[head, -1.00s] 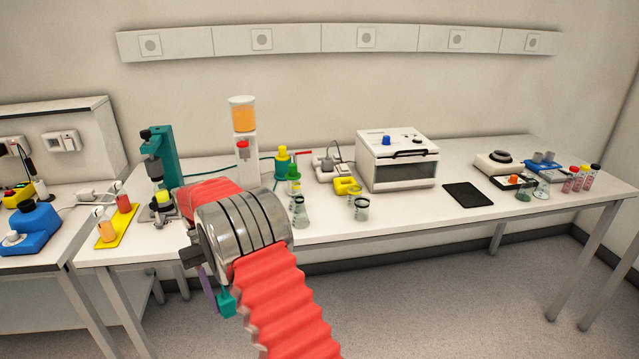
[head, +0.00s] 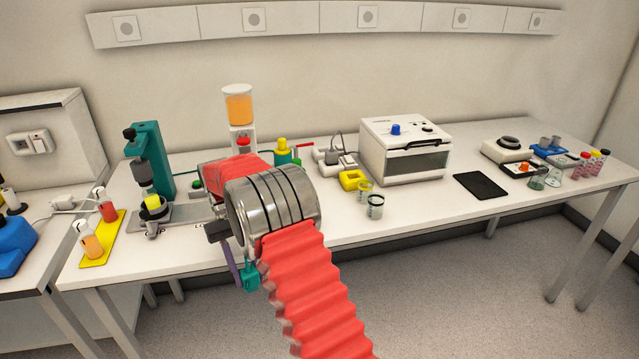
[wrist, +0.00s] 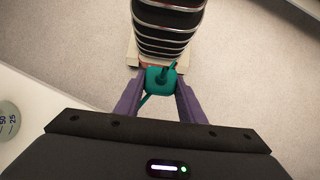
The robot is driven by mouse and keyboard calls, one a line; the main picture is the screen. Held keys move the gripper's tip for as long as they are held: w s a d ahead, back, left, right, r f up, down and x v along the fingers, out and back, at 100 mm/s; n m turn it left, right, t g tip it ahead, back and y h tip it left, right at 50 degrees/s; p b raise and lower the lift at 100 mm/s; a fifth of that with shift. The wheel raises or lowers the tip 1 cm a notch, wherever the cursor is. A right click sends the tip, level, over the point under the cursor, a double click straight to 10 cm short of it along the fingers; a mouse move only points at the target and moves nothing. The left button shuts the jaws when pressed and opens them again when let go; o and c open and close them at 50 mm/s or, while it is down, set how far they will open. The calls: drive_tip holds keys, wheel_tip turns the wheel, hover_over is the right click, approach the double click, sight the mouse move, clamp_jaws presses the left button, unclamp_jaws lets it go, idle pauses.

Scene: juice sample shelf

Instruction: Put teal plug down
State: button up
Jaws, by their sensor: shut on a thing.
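My gripper (wrist: 161,92) has purple fingers, and in the wrist view they are shut on the teal plug (wrist: 160,79). A thin teal cord or stem shows at the plug. In the head view the plug (head: 250,275) hangs below my arm, in front of the table's front edge and over the floor. One purple finger of my gripper (head: 238,268) shows beside it; the rest is hidden behind my arm.
The white table (head: 430,205) holds a teal press (head: 150,160), a yellow mat (head: 103,240) with two bottles, a juice dispenser (head: 239,105), a white oven (head: 405,150), a yellow block (head: 352,180), beakers (head: 375,205) and a black pad (head: 481,186). Bare tabletop lies in front of the oven.

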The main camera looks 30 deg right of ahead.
drive_tip(key=shift+d, duration=0.3)
